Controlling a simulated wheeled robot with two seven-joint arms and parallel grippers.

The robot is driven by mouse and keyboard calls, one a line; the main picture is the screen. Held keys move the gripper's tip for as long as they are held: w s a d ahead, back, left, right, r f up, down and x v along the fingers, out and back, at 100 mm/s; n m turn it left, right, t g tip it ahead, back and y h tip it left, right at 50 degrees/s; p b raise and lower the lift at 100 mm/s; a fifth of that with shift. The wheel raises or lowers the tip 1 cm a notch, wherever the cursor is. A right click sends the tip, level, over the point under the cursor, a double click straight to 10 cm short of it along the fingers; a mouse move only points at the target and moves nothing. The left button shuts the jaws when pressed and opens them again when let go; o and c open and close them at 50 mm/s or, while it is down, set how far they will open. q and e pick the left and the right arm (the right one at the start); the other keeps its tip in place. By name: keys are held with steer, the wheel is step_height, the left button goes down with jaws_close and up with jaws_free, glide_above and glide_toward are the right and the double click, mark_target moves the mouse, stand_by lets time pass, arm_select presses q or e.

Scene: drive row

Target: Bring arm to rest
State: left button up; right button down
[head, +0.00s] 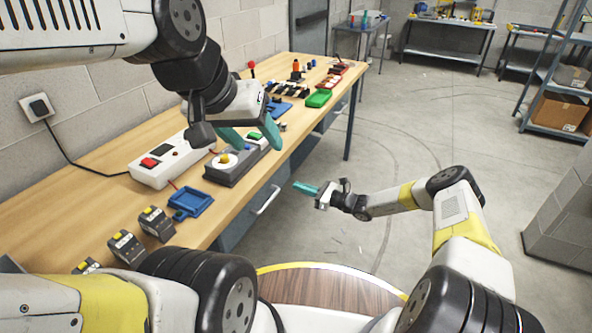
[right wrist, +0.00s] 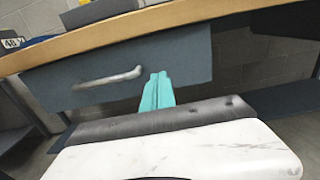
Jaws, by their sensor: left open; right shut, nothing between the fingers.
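My left gripper (head: 252,136) is open, its two teal fingers apart above the dark grey box on the workbench. The dark grey box (head: 240,165) carries a white disc with a yellow knob and a green part. I cannot tell whether the fingers touch it. My right gripper (head: 306,188) is shut and empty, out over the floor to the right of the bench. In the right wrist view its teal fingers (right wrist: 157,93) are together in front of the grey drawer (right wrist: 115,72) with its metal handle.
The wooden workbench (head: 108,201) runs along the left wall. On it are a white box with a red switch (head: 151,163), a blue tray (head: 192,203) and a green tray (head: 319,98). The drawer handle (head: 267,200) sticks out at the bench front.

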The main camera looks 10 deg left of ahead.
steer(key=v, duration=0.7)
steer(key=s+d+r+n+g+h, duration=0.25)
steer(key=s+r+n, duration=0.2)
steer(key=r, duration=0.45)
steer(key=s+d+r+n+g+h, duration=0.15)
steer(key=s+r+n+h, duration=0.35)
steer(key=r, duration=0.5)
steer(key=s+d+r+n+g+h, duration=0.2)
steer(key=s+r+n, duration=0.3)
steer(key=r, duration=0.4)
steer(key=s+d+r+n+t+h, duration=0.2)
steer(key=s+d+r, duration=0.4)
steer(key=s, duration=0.4)
steer(key=s+d+r+n+t+h, duration=0.3)
steer(key=s+d+r+n+t, duration=0.1)
steer(key=s+r, duration=0.4)
steer(key=shift+s+d+r+n+t, duration=0.35)
steer(key=shift+s+d+n, duration=0.6)
steer(key=shift+d, duration=0.25)
